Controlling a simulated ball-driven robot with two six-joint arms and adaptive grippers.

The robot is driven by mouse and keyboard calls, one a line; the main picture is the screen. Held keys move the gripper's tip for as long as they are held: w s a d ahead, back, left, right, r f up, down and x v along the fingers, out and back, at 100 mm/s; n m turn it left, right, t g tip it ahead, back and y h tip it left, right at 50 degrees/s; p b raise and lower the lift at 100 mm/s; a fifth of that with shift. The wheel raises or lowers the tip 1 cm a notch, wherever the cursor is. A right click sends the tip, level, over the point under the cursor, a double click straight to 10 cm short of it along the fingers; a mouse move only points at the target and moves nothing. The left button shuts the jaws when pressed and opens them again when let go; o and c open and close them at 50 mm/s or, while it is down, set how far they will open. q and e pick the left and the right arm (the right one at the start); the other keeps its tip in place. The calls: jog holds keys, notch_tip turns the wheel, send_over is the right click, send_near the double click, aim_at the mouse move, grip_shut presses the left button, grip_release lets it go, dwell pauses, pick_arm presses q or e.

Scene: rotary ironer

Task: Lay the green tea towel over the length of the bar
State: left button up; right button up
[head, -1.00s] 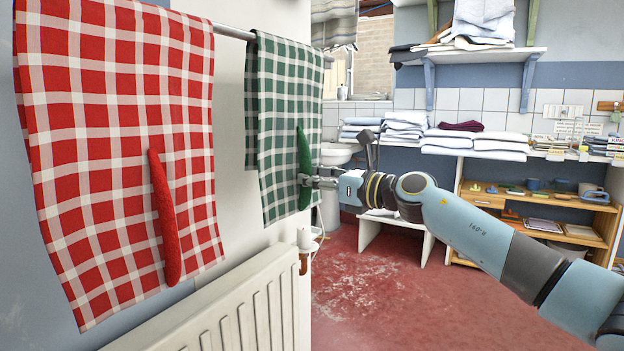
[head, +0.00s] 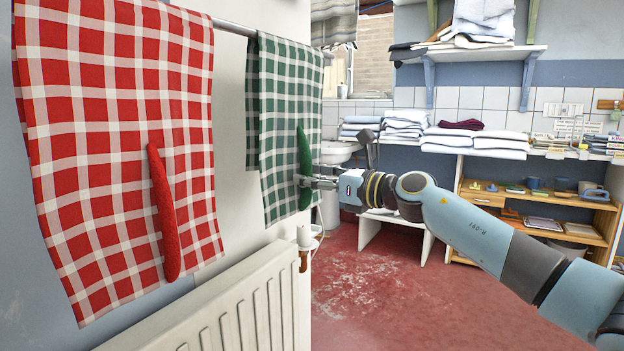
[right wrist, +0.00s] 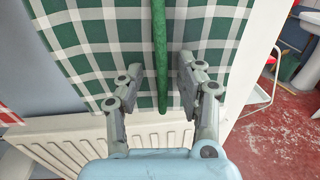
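The green and white checked tea towel (head: 285,120) hangs draped over the metal bar (head: 234,28), with a front and a back layer showing. A solid green raised strip (head: 304,165) stands on its front face. My right gripper (head: 312,182) is at the lower part of this strip, in front of the towel. In the right wrist view the gripper (right wrist: 160,75) is open, with one finger on each side of the green strip (right wrist: 160,45) and visible gaps between. My left gripper is not in view.
A red checked towel (head: 115,120) with a red strip hangs nearer on the same bar. A white radiator (head: 225,310) stands below the towels. Shelves with folded linen (head: 475,140) are at the back right. The red floor (head: 390,290) is clear in the middle.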

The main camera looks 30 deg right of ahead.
jog(key=v, duration=0.7)
jog(key=shift+s, duration=0.25)
jog(key=s+d+f+m+g+h, duration=0.15)
jog(key=f+m, duration=0.25)
jog(key=f, duration=0.5)
jog(key=s+f+m+h, duration=0.2)
jog(key=s+f+m, duration=0.15)
jog(key=f, duration=0.55)
jog(key=s+d+f+m+g+h, duration=0.15)
jog(key=f+m, duration=0.25)
jog(key=f, duration=0.5)
jog(key=s+f+m+g+h, duration=0.1)
jog(key=s+f+m+g, duration=0.1)
jog(key=s+f+m, duration=0.45)
jog(key=s+f+m+g+h, duration=0.1)
jog(key=s+f+m, duration=0.2)
jog(key=s+f, duration=0.6)
jog(key=s+a+f+m+g, duration=0.3)
jog(key=s+f+m, duration=0.3)
jog(key=s, duration=0.5)
jog(key=s+a+f+m+g, duration=0.4)
jog(key=s+f+m, duration=0.2)
jog(key=s, duration=0.6)
jog(key=s+a+f+m+g, duration=0.3)
jog(key=s+f+m, duration=0.4)
jog(key=s, duration=0.5)
notch_tip(320, 180, down, 3)
jog(key=shift+a+r, duration=0.25)
jog(key=shift+a, duration=0.4)
